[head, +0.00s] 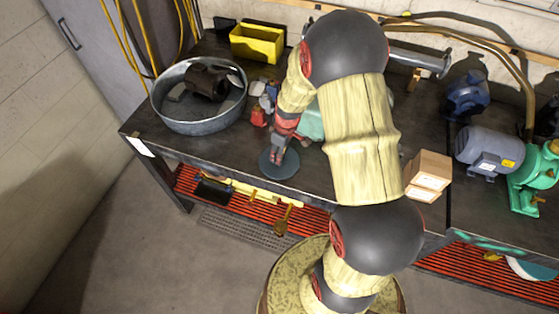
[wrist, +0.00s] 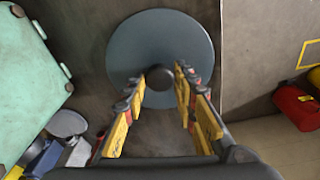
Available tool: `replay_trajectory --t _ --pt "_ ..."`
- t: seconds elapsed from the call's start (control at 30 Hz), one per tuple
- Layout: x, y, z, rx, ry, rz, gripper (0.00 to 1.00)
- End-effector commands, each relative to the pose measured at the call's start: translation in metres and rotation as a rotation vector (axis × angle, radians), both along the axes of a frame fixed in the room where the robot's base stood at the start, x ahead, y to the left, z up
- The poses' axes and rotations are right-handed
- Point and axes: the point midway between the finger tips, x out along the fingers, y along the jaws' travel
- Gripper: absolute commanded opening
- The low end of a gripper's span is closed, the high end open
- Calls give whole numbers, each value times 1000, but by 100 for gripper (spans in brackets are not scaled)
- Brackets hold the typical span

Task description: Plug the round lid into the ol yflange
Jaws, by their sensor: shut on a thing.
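The round lid (wrist: 149,35) is a flat blue-grey disc with a dark central knob (wrist: 184,72). In the head view the lid (head: 281,170) is near the bench's front edge; whether it rests on the top or is just above it, I cannot tell. My gripper (wrist: 168,80) is shut on the lid by its knob; in the head view my gripper (head: 277,155) points down over the disc. A dark brown, pipe-like part (head: 204,80), possibly the oily flange, lies in a round metal tub (head: 196,126) left of my gripper. Its opening is not clear.
A yellow bin (head: 257,43) stands behind the tub. Small clutter (head: 259,116) and a mint-green thing (head: 311,122) are close to my gripper; the mint-green thing also shows in the wrist view (wrist: 28,75). Cardboard boxes (head: 427,176) and a blue-grey motor (head: 487,150) stand to the right.

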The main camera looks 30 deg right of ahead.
Motion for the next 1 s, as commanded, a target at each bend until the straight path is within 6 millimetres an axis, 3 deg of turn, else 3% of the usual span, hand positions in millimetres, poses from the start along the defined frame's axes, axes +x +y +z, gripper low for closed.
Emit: replay_trajectory --t 0.33,0.57,0.87,1.0 --pt "1 0 8 -2 -3 1 5" --pt "-1 -1 37 -1 -4 -1 5" --pt "-52 -7 98 -3 -7 -3 5" --pt "-85 -10 108 -1 -3 -4 5"
